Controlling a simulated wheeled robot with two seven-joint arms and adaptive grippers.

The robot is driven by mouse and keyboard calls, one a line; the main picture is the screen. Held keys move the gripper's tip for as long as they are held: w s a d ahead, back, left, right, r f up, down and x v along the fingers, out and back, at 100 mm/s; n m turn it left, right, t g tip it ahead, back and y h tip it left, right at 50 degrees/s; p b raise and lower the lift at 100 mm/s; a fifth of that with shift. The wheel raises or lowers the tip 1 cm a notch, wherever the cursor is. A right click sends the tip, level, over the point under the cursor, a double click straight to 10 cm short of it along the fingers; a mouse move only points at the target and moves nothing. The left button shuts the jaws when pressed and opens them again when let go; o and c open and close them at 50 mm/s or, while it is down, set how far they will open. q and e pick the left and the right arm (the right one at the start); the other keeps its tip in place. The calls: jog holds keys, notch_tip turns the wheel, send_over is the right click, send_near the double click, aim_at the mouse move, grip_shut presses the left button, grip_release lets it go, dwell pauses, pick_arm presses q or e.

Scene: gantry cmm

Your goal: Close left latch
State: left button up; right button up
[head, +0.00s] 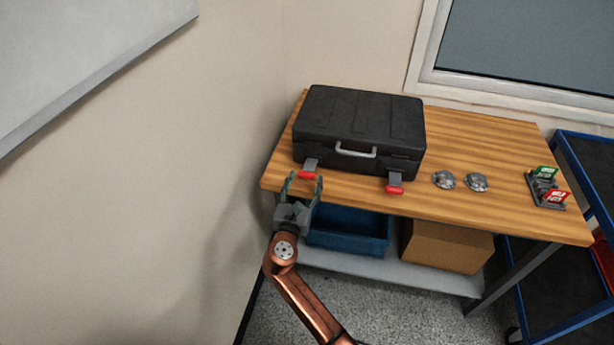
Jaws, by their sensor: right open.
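A black hard case (360,118) with its lid down sits on the wooden table, its grey handle (356,151) facing me. The left latch (309,170) is a grey tab with a red tip, on the case's front at the left. It sticks out and down from the case. The right latch (395,184) looks alike and also hangs outward. My right gripper (304,186) is open at the table's front left edge, its fingers pointing up toward the left latch. The fingers appear close around the red tip; I cannot tell whether they touch it. My left gripper is out of view.
Two round metal parts (460,181) and a small rack with green and red tags (547,188) stand on the wooden table (480,135). Below are a blue bin (348,232) and a cardboard box (447,247). A wall is close on the left; a blue cart (560,320) stands right.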

aim_at(309, 169)
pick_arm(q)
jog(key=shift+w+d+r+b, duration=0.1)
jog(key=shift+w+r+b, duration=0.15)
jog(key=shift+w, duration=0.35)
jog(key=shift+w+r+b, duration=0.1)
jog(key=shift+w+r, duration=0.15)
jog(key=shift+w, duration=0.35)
pick_arm(e)
jog(key=shift+x, duration=1.4)
jog(key=shift+c, duration=0.6)
grip_shut()
